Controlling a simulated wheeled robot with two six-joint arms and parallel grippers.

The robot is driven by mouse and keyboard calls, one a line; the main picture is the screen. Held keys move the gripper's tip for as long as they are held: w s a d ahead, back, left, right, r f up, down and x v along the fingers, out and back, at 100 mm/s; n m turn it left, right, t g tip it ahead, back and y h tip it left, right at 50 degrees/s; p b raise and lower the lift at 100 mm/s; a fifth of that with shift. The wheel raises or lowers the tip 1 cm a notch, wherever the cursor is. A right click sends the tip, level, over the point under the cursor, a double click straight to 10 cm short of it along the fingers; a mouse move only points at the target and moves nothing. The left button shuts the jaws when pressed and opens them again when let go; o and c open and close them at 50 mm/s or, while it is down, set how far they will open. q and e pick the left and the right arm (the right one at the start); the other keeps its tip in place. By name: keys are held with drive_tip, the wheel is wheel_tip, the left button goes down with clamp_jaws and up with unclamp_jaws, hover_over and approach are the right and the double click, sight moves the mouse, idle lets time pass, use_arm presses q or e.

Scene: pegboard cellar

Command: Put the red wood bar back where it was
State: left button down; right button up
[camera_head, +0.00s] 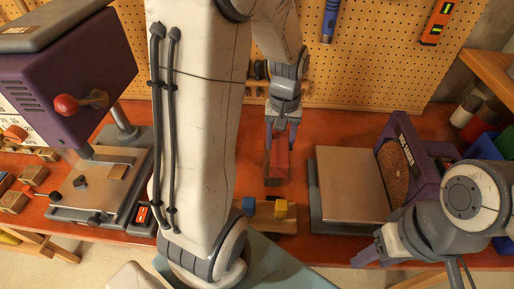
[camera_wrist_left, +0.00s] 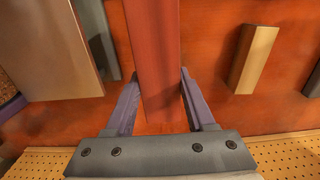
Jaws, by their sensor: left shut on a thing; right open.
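The red wood bar (camera_head: 280,163) is in my left gripper (camera_head: 281,133), over the back middle of the orange-red bench. In the left wrist view the bar (camera_wrist_left: 155,50) runs up between the two purple fingers of the left gripper (camera_wrist_left: 160,98), one finger on each side. I cannot tell whether the bar's lower end touches anything. My right gripper (camera_head: 370,254) is open and empty at the bench's front right. The place where the bar was before cannot be made out.
A disc sander (camera_head: 408,150) with a metal table (camera_head: 350,185) is at right. A purple drill press (camera_head: 85,75) is at left.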

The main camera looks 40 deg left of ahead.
use_arm(q)
drive_tip(key=p, duration=0.2)
hover_over(246, 157)
wheel_tip(246, 157, down, 7)
drive_tip(key=shift+d+r, duration=0.1)
drive_tip(key=shift+r, duration=0.05)
wheel_tip(246, 157, down, 4)
drive_tip(key=shift+r+p, duration=0.1)
drive_tip(key=shift+p, duration=0.4)
drive_tip(key=shift+f, duration=0.2)
drive_tip(key=shift+f, duration=0.2)
drive_tip(key=shift+c, duration=1.2)
unclamp_jaws()
drive_tip(key=shift+r, duration=0.1)
